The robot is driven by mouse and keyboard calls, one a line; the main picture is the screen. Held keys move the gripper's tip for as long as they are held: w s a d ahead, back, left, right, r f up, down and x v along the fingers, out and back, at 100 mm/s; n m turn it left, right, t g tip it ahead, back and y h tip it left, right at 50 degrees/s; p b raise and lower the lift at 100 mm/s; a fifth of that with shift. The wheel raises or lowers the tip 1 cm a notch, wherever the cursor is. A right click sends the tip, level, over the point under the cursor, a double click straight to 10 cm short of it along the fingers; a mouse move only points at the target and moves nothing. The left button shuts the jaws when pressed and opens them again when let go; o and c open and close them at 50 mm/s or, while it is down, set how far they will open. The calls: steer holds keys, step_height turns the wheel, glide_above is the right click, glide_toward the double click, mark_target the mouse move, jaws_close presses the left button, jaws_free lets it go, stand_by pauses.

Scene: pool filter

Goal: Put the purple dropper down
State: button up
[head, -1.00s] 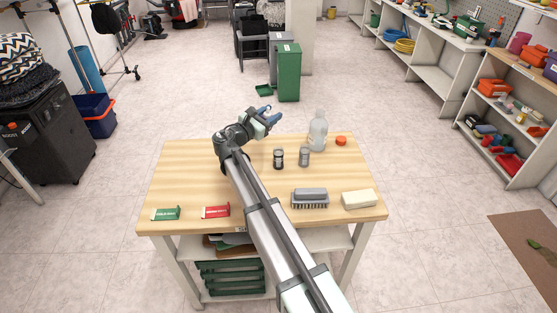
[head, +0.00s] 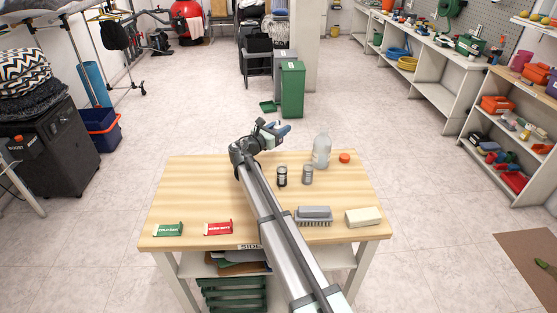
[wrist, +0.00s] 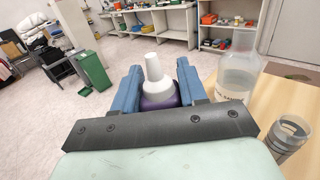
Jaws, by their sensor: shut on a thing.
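The purple dropper (wrist: 160,95) is held upright between the two blue fingers of my gripper (wrist: 160,88) in the wrist view. Its white nozzle and collar point up, and its lower body is hidden behind the gripper's dark front plate. In the head view my gripper (head: 278,130) appears over the far edge of the wooden table (head: 200,190), left of the clear bottle. The dropper cannot be made out there. I cannot tell whether it touches any surface.
The clear bottle (head: 321,150) stands at the table's back right, beside an orange cap (head: 344,157). Two small jars (head: 282,176) (head: 307,175) stand mid-table. A brush (head: 314,214), a pale block (head: 362,217), and green (head: 168,230) and red (head: 218,228) cards lie in front. The table's left side is clear.

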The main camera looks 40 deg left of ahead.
step_height(320, 180, down, 10)
steer(key=shift+w+r, duration=0.1)
steer(key=shift+w, duration=0.05)
stand_by(0.4)
steer(key=o, duration=1.2)
steer(key=shift+o, duration=0.2)
steer(key=s, duration=1.2)
steer(key=shift+a, duration=0.1)
